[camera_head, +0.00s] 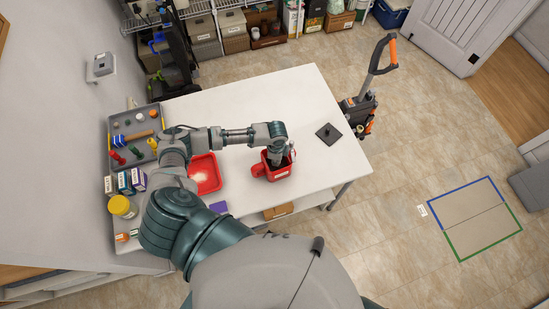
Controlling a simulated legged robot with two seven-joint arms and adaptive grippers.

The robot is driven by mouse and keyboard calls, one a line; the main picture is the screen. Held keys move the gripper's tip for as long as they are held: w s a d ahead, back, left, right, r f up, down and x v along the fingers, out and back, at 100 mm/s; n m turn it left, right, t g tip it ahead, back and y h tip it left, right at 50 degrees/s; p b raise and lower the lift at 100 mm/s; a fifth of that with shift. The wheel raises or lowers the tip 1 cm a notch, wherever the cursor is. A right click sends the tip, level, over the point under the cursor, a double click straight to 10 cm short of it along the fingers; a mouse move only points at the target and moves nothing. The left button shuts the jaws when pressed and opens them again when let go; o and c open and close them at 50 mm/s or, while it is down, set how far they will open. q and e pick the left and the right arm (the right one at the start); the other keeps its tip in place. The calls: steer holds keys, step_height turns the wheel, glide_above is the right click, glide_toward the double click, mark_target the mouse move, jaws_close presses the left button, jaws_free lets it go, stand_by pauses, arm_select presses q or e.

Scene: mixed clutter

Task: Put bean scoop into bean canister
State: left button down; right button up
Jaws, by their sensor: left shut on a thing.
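The bean canister (283,174) is a red open-topped container with a white label, upright on the white table. My left gripper (276,160) points down at the canister's mouth, its fingertips at or inside the opening. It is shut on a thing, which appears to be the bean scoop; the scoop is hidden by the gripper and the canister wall. I cannot tell whether the scoop touches the canister's inside. My right gripper is not in view.
A red tray (214,184) with pale contents is on the white table (240,93) left of the canister. A dark square lid-like piece (328,133) lies to the right. A grey tray (117,127) of small items, boxes and a yellow jar (121,207) line the left edge. The table's back is clear.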

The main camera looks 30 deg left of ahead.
arm_select(q)
steer(key=shift+d+f, duration=0.25)
steer(key=shift+d, duration=0.05)
steer(key=shift+f, duration=0.4)
steer(key=shift+a+f+b, duration=0.25)
steer(key=shift+a+b, duration=0.1)
steer(key=shift+a, duration=0.05)
steer(key=shift+d+r, duration=0.15)
steer(key=shift+d, duration=0.15)
steer(key=shift+p, duration=0.4)
steer(key=shift+a+r, duration=0.1)
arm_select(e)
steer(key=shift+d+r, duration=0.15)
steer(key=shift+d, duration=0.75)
